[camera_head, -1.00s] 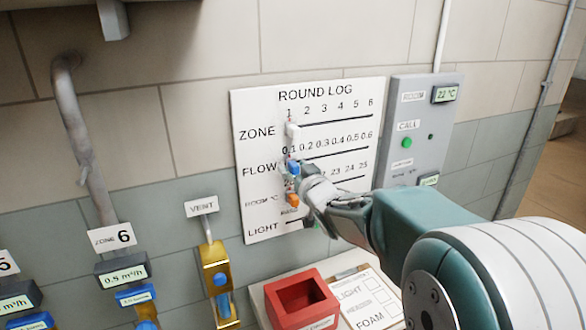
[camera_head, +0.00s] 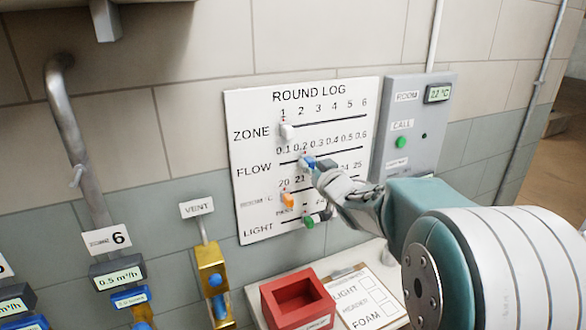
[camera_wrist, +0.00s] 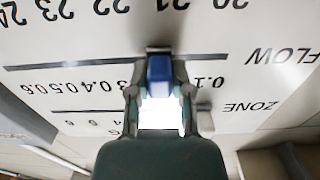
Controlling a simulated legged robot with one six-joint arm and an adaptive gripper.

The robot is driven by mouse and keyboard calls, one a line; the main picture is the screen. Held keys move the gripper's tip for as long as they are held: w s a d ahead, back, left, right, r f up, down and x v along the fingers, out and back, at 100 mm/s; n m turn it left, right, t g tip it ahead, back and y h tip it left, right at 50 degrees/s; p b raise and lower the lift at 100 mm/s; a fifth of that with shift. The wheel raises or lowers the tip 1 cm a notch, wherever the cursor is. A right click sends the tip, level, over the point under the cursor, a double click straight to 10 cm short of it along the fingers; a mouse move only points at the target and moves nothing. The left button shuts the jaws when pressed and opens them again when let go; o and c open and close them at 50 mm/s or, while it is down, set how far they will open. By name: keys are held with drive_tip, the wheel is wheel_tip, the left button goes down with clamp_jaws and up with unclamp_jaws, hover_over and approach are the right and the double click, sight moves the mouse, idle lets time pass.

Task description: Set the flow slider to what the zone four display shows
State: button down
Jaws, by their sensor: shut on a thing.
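The round log board (camera_head: 257,215) hangs on the wall with several slider rows. The blue flow slider (camera_head: 309,161) is on the FLOW row, near the 0.2 mark in the head view; its exact reading is unclear. My gripper (camera_head: 318,168) is shut on it from the right. The wrist view is upside down and shows the blue slider (camera_wrist: 159,72) between the fingers (camera_wrist: 160,95), hiding the track around 0.2, with 0.1 and 0.3 on either side. The zone four display is not in view. The zone six display (camera_head: 119,277) reads 0.5 m³/h.
The white zone slider (camera_head: 287,131) is near 1. The orange room slider (camera_head: 288,200) and green light slider (camera_head: 309,222) sit below the gripper. A grey call panel (camera_head: 415,125) is right of the board. A red box (camera_head: 275,305) and a paper checklist (camera_head: 374,300) lie below.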

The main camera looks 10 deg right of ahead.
drive_tip(key=d, duration=0.3)
drive_tip(key=shift+w+d+r, duration=0.1)
drive_tip(key=shift+w+d, duration=0.2)
drive_tip(key=shift+w, duration=0.1)
drive_tip(key=shift+a, duration=0.1)
drive_tip(key=c, duration=0.5)
unclamp_jaws()
approach(316, 156)
drive_tip(key=s, duration=0.2)
drive_tip(key=s+d, duration=0.1)
drive_tip(key=s, duration=0.1)
drive_tip(key=shift+s, duration=0.3)
